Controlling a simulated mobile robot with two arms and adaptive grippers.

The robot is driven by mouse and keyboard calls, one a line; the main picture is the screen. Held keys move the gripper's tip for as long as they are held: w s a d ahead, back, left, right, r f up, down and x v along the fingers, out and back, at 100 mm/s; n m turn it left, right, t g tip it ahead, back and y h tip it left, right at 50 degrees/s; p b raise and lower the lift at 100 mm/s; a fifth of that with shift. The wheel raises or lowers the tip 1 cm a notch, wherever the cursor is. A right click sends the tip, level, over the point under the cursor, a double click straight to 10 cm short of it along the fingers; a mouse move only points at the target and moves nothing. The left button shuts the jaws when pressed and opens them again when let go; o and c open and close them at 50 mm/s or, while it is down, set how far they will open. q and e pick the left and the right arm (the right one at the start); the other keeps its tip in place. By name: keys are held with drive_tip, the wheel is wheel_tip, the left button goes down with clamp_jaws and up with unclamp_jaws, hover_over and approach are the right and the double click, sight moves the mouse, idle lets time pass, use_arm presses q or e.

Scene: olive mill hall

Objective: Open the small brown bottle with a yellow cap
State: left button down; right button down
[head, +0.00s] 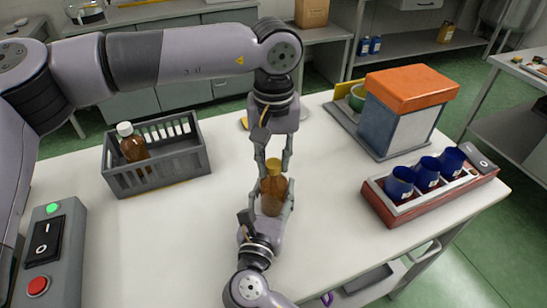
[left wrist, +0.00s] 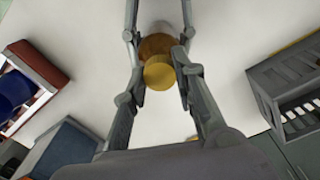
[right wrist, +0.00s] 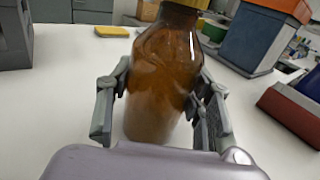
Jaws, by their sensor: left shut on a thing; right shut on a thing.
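The small brown bottle (head: 273,193) with its yellow cap (head: 274,166) is upright over the middle of the white table. My left gripper (head: 273,160) comes down from above and is shut on the yellow cap, which also shows between its fingers in the left wrist view (left wrist: 159,73). My right gripper (head: 270,200) reaches from the front and is shut on the bottle's body, seen large in the right wrist view (right wrist: 160,75). The cap is on the bottle's neck. I cannot tell whether the base touches the table.
A grey crate (head: 158,177) at left holds a brown bottle with a white cap (head: 131,145). A red tray (head: 385,209) with blue cups is at right, below an orange-topped box (head: 412,85). A switch panel (head: 50,250) is front left. White table (head: 180,235) is clear around the bottle.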

use_arm(q)
drive_tip(key=n, duration=2.6)
drive_tip(key=shift+r, duration=0.1)
drive_tip(key=n, duration=1)
